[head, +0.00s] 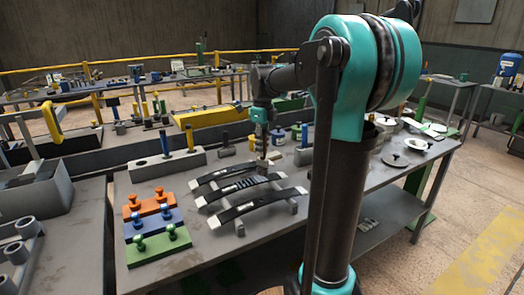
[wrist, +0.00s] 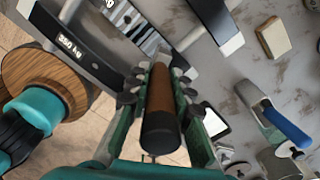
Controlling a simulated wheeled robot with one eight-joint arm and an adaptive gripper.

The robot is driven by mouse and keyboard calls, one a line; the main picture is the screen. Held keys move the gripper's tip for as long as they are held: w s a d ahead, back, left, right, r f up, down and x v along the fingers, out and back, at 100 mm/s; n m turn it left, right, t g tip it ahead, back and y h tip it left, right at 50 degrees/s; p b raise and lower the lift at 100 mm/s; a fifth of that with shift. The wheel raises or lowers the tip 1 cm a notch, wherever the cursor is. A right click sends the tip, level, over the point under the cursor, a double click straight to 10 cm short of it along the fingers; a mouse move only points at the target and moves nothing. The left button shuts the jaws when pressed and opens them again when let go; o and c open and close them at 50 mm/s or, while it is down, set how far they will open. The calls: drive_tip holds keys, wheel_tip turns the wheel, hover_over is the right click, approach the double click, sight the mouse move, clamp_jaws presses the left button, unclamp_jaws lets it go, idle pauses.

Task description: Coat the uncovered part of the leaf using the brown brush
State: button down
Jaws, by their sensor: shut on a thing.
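My gripper (head: 262,135) is shut on the brown brush, whose brown handle (wrist: 158,105) runs between the fingers in the wrist view (wrist: 158,82). The brush's pale head points at the middle leaf; I cannot tell whether it touches. The middle leaf (head: 238,188) is a curved strip, black toward its ends, with a pale striped stretch in the middle. This stretch also shows in the wrist view (wrist: 130,20), partly hidden by the brush. A black leaf (head: 258,206) with a white label lies in front, and another black leaf (head: 212,175) behind.
Orange (head: 150,205), blue (head: 154,222) and green (head: 158,245) blocks with knobs stand left of the leaves. A blue-handled tool (wrist: 285,122) and a pale block (wrist: 272,37) lie to the right in the wrist view. A grey holder (head: 165,166) stands behind the leaves.

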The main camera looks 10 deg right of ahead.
drive_tip(key=shift+r, duration=2.35)
drive_tip(key=shift+r, duration=1.5)
drive_tip(key=shift+a+f, duration=0.1)
wheel_tip(320, 180, down, 7)
drive_tip(key=a, duration=0.2)
drive_tip(key=shift+s, duration=0.4)
drive_tip(key=shift+a, duration=0.1)
drive_tip(key=shift+f, duration=0.85)
